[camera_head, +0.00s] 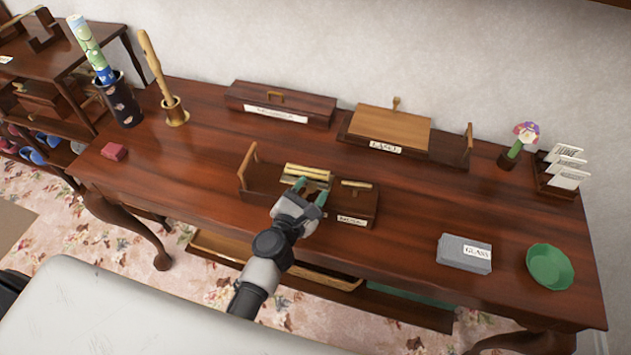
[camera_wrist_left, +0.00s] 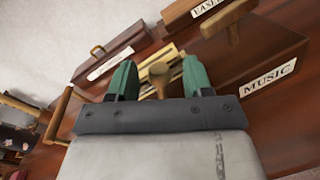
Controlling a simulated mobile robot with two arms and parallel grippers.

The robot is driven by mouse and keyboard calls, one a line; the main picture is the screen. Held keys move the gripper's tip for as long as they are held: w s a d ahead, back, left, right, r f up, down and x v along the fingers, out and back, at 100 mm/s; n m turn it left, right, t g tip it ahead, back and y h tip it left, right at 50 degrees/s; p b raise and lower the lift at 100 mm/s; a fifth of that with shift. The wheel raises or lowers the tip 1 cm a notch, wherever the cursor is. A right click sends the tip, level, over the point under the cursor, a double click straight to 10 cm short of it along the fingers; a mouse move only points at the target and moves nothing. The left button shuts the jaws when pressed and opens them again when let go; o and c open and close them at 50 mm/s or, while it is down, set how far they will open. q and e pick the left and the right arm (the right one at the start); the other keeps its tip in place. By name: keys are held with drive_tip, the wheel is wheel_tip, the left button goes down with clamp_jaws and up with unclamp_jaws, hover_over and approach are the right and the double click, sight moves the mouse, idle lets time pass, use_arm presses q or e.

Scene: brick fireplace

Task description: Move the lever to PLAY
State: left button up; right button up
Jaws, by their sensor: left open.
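The wooden music box (camera_head: 270,188) labelled MUSIC stands mid-table, with brass-coloured cylinders (camera_head: 307,172) in its open middle. It also shows in the left wrist view (camera_wrist_left: 262,62). A light wooden T-shaped handle (camera_head: 357,184) is on its right part, also in the wrist view (camera_wrist_left: 230,18). My left gripper (camera_head: 311,190) is open over the front of the box. In the wrist view a round-topped wooden knob (camera_wrist_left: 160,74), perhaps the lever, shows between the green fingers (camera_wrist_left: 160,80); contact cannot be told. No PLAY mark is readable. My right gripper is not seen.
Behind stand a closed wooden box (camera_head: 280,102) and a box labelled EASEL (camera_head: 390,128). A grey GLASS box (camera_head: 464,254) and green bowl (camera_head: 549,267) are at right. A red block (camera_head: 114,152) lies left.

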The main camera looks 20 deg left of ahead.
use_arm(q)
drive_tip(key=s+a+b, duration=0.1)
drive_tip(key=s, duration=0.6)
drive_tip(key=shift+s+a+r, duration=0.15)
drive_tip(key=shift+s, duration=0.1)
